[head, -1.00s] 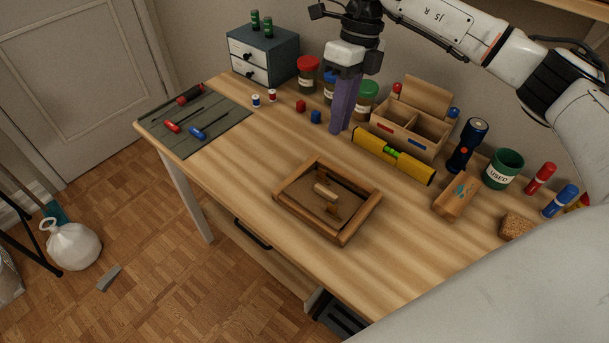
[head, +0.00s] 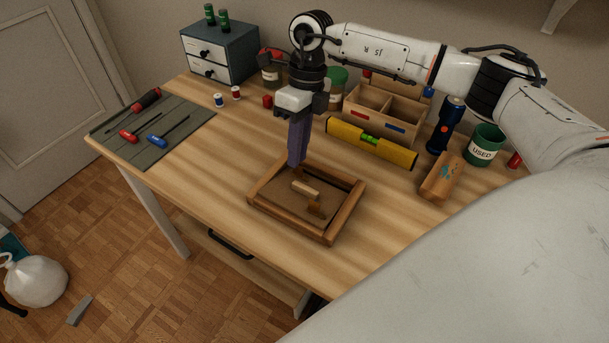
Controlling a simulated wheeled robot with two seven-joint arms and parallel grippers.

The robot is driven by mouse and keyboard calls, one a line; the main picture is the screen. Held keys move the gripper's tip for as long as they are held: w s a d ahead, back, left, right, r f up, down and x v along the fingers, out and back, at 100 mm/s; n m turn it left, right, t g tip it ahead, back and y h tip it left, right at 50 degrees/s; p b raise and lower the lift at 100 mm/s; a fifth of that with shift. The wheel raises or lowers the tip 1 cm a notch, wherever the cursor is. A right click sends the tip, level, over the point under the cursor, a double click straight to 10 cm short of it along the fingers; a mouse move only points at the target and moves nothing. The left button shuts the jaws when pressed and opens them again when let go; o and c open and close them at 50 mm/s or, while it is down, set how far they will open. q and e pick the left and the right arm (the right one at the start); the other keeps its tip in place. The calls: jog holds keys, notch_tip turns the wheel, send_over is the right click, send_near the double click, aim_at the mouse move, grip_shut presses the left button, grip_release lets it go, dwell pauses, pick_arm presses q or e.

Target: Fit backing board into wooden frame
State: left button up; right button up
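The wooden frame (head: 290,222) lies flat on the desk in the middle of the head view. The brown backing board (head: 282,194) lies inside its rim, with a dark gap along the far right inner side. I cannot tell whether it sits fully flush. A pale wooden block (head: 306,190) and a darker brown piece (head: 317,209) are on the board. My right gripper (head: 296,161) points down with its purple fingers at the frame's far edge, above or just behind it. The fingers overlap in this view, so their opening is unclear. My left gripper is out of view.
A tool mat (head: 150,150) lies left. The desk left of the frame is clear.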

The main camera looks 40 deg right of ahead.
jog(key=shift+x, duration=1.4)
grip_shut()
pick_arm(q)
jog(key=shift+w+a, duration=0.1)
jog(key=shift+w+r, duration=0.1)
pick_arm(e)
jog(key=shift+r, duration=0.2)
